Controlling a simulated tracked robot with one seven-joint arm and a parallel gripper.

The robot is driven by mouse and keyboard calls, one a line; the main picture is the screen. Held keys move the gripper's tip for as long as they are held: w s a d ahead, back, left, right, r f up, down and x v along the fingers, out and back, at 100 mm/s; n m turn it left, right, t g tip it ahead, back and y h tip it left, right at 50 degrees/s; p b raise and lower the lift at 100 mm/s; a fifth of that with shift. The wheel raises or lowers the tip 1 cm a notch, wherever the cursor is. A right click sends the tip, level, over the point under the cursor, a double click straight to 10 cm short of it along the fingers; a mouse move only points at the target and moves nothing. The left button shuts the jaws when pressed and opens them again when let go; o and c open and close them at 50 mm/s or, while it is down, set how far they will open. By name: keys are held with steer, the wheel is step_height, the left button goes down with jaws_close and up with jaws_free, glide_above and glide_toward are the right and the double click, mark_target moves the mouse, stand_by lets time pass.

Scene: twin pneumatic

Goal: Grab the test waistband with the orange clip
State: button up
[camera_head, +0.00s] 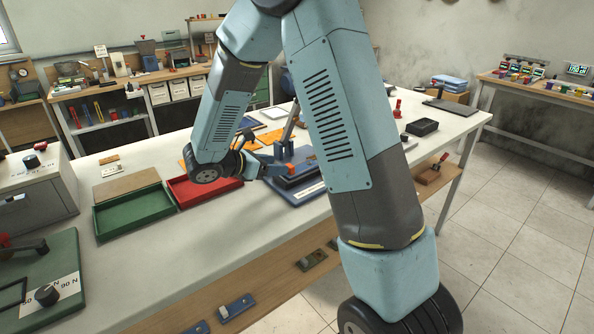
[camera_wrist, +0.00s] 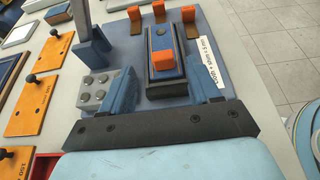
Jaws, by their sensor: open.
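A blue-and-dark strap-like piece with an orange clip (camera_wrist: 163,59), which looks like the test waistband, lies on a narrow dark block on a blue-grey base (camera_wrist: 226,95). Several more orange clips stand around its far end. My gripper (camera_wrist: 166,76) is open and empty, its two blue fingers on either side of the near end of this block. I cannot tell whether they touch it. In the head view, my gripper (camera_head: 268,167) is at the base (camera_head: 312,192) on the table, and my arm hides part of it.
A grey studded block (camera_wrist: 94,92) stands close to my left finger. A blue-grey upright post (camera_wrist: 88,35) rises behind it. Orange plates with black knobs (camera_wrist: 28,114) lie at left. A red tray (camera_head: 190,193) and a green tray (camera_head: 130,213) sit left of the gripper.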

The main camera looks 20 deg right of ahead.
mark_target(300, 169)
steer(key=shift+s+x, duration=0.2)
steer(key=shift+x, duration=2.45)
steer(key=shift+f, duration=0.1)
jaws_close()
